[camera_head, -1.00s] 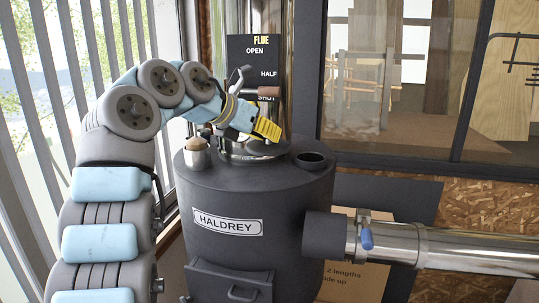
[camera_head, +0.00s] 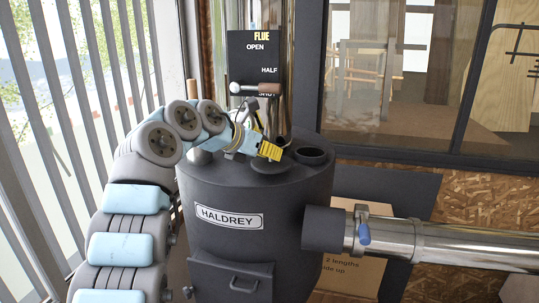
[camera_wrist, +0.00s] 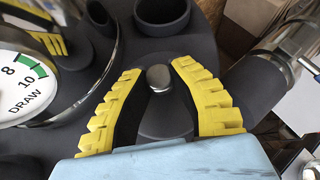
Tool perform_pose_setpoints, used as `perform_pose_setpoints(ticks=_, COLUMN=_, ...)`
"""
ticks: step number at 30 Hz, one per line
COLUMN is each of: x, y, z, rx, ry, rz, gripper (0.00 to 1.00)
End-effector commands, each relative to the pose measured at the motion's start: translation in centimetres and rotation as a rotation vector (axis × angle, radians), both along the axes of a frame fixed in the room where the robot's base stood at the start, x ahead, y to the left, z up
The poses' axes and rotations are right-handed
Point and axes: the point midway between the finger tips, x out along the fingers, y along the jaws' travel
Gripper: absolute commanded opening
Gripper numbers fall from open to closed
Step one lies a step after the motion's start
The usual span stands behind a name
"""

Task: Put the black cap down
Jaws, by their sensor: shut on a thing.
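My gripper (camera_head: 268,150), with yellow ribbed fingers, is low over the top of the dark Haldrey drum (camera_head: 208,180). In the wrist view the two fingers (camera_wrist: 159,72) stand on either side of a small rounded metal knob. The knob belongs to the black cap (camera_wrist: 165,118), a dark round disc below the fingers. In the head view the cap (camera_head: 270,167) shows under the fingertips, close to the drum top. I cannot tell whether it touches the surface. My gripper is shut on the cap.
An open round collar (camera_head: 311,156) stands on the drum top to the right of the cap. A smaller dark opening (camera_wrist: 98,18) and a draw gauge (camera_wrist: 25,80) show in the wrist view. The flue lever (camera_head: 258,90) is above my gripper. A steel pipe (camera_head: 470,245) runs right.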

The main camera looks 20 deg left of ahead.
Motion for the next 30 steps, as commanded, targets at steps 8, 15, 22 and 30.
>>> perform_pose_setpoints(ticks=8, x=0.0, y=0.1, z=-1.2, rx=-0.002, ry=0.001, rz=0.001, gripper=0.00)
perform_pose_setpoints(ticks=15, x=0.0, y=0.1, z=-1.4, rx=-0.002, ry=0.001, rz=0.001, gripper=0.00)
perform_pose_setpoints(ticks=22, x=0.0, y=0.1, z=-1.5, rx=-0.001, ry=0.001, rz=0.002, gripper=0.46)
perform_pose_setpoints(ticks=30, x=0.0, y=0.1, z=-1.5, rx=-0.002, ry=0.001, rz=0.001, gripper=0.46)
